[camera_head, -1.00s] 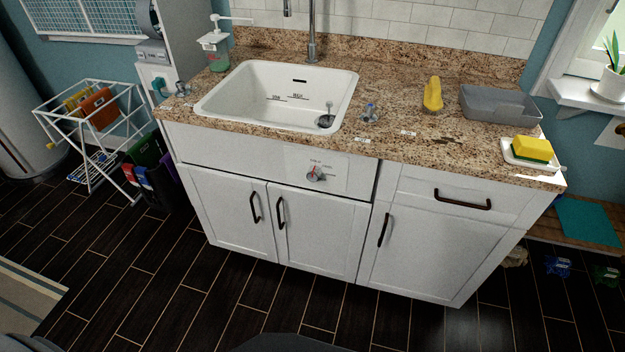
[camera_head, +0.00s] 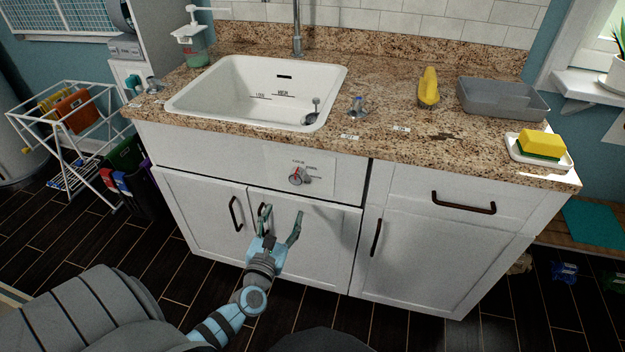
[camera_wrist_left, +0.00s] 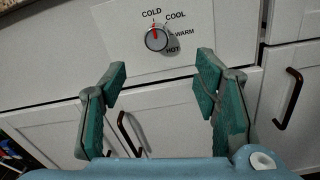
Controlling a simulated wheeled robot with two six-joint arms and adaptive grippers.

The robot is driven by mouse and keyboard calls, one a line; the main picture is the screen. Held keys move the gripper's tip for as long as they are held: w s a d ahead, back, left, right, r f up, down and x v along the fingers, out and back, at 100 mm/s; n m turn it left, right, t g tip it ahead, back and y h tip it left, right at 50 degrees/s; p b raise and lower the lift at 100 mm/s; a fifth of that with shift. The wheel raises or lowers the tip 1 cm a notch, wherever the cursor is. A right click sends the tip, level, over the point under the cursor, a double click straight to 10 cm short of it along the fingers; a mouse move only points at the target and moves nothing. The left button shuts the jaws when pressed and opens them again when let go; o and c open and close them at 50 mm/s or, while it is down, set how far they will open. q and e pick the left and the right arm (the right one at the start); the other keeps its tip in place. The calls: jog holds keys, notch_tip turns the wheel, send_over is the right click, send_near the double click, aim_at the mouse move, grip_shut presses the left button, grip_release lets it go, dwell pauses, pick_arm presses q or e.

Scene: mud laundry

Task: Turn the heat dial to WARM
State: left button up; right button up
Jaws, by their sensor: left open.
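The heat dial (camera_head: 298,177) is a round grey knob with a red pointer on the white panel under the sink. In the left wrist view the dial (camera_wrist_left: 157,38) has the labels COLD, COOL, WARM and HOT around its upper and right side, and its red pointer points up, by COLD. My left gripper (camera_head: 279,222) is open and empty in front of the cabinet doors, below the dial. In the left wrist view its two green-padded fingers (camera_wrist_left: 161,78) are spread wide, with the dial beyond and between them. My right gripper is not in view.
The white sink (camera_head: 190,103) is set in the granite counter (camera_head: 390,140) above the dial. Dark door handles (camera_head: 234,213) stick out near my left gripper. A grey tray (camera_head: 500,98) and a yellow sponge (camera_head: 541,142) are on the counter at right.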

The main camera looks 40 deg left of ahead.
aim_at(296, 180)
pick_arm(q)
jog(key=b+x, duration=0.1)
jog(key=x, duration=0.3)
jog(key=b+x, duration=0.1)
jog(key=x, duration=0.4)
jog(key=b+x, duration=0.1)
jog(key=x, duration=0.3)
jog(key=shift+w+a+f, duration=0.2)
jog(key=shift+w+a, duration=0.05)
jog(key=shift+a, duration=0.15)
jog(key=shift+w+a+r, duration=0.1)
jog(key=shift+w+a, duration=0.05)
jog(key=shift+w, duration=0.15)
jog(key=c, duration=1.1)
jog(key=shift+s+n, duration=0.1)
jog(key=shift+n, duration=0.2)
jog(key=shift+c, duration=0.4)
jog(key=shift+o, duration=0.2)
jog(key=shift+r, duration=0.1)
